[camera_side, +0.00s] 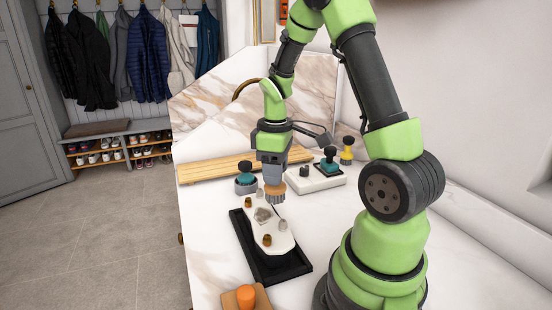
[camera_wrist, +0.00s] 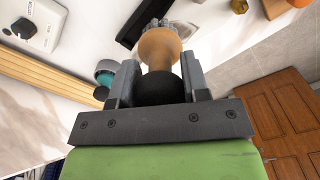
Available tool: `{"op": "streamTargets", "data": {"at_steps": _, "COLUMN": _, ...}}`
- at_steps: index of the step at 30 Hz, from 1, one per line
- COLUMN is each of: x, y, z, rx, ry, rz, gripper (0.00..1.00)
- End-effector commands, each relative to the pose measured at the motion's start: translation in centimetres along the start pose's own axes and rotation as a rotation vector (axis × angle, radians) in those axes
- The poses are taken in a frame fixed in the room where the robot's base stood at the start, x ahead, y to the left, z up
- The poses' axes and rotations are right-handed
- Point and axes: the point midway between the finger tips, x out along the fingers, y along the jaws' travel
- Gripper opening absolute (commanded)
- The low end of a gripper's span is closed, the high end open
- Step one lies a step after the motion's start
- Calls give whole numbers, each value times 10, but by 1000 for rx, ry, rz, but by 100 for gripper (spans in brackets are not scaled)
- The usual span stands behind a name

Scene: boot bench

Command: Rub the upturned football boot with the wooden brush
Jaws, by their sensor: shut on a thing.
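My gripper (camera_side: 272,172) points down and is shut on the wooden brush (camera_side: 275,190). The brush has a tan wooden body and grey bristles, which face down. In the wrist view the brush (camera_wrist: 160,47) stands between the two fingers of my gripper (camera_wrist: 155,80). The upturned football boot (camera_side: 279,243) shows a white sole with brown and grey studs and a grey-brown patch (camera_side: 262,215). It lies in a black tray (camera_side: 273,272). The bristles are at the boot's far end; I cannot tell whether they touch it.
A teal piece with a black knob (camera_side: 245,174) sits in a grey dish just left of my gripper. A white box (camera_side: 316,181) with another teal piece (camera_side: 328,162) stands to the right. A wooden slatted board (camera_side: 215,165) lies behind.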

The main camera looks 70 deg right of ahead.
Motion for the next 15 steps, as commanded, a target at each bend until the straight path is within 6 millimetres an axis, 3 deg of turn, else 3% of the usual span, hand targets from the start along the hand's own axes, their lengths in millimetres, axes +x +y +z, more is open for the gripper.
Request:
{"op": "streamTargets", "data": {"at_steps": 9, "x": 37, "y": -1, "z": 1, "rx": 1, "ry": -6, "rz": -5, "gripper": 18}}
{"op": "streamTargets", "data": {"at_steps": 15, "x": 37, "y": -11, "z": -15, "rx": -4, "ry": -1, "rz": -1, "gripper": 15}}
